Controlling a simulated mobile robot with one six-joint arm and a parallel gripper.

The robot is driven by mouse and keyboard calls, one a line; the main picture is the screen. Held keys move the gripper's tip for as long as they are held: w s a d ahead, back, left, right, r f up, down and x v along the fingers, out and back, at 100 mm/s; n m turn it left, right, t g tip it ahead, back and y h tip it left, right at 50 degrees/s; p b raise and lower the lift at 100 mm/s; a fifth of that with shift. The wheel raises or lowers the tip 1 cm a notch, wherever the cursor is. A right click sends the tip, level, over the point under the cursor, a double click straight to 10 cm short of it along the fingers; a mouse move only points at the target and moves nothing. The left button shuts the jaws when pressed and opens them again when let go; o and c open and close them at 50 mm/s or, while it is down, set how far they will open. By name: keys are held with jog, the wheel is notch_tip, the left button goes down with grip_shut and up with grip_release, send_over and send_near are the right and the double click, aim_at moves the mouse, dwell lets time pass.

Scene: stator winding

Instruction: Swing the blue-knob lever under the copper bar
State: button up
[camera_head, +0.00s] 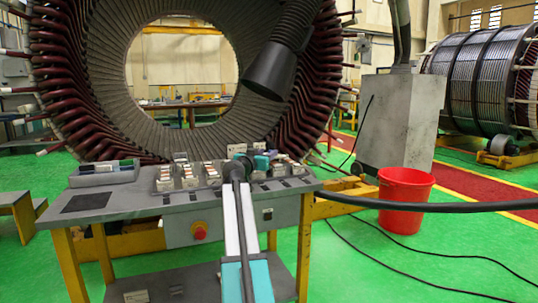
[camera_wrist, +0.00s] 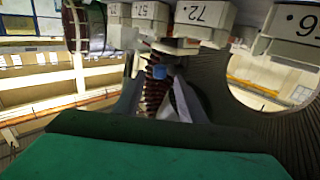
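My gripper (camera_wrist: 157,98) shows in the wrist view with its two grey fingers spread and nothing clearly held between them. A small blue piece (camera_wrist: 158,72) shows in the gap beyond the fingertips. It may be the blue knob, but its lever cannot be made out. White numbered blocks (camera_wrist: 204,14) are close beyond the fingers. In the head view my arm reaches over the grey bench (camera_head: 135,207) towards the block rows, and the fingers are not clear there. I cannot make out the copper bar in either view.
The large stator (camera_head: 60,90) with dark red coil ends stands behind the bench. White block rows (camera_head: 190,178) and a grey tray (camera_head: 104,176) lie on the bench. A red bucket (camera_head: 404,200) and a grey cabinet (camera_head: 398,120) are at the right. A thick dark cable crosses the right side.

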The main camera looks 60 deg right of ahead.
jog(key=shift+w+d, duration=0.2)
jog(key=shift+d, duration=1)
grip_shut()
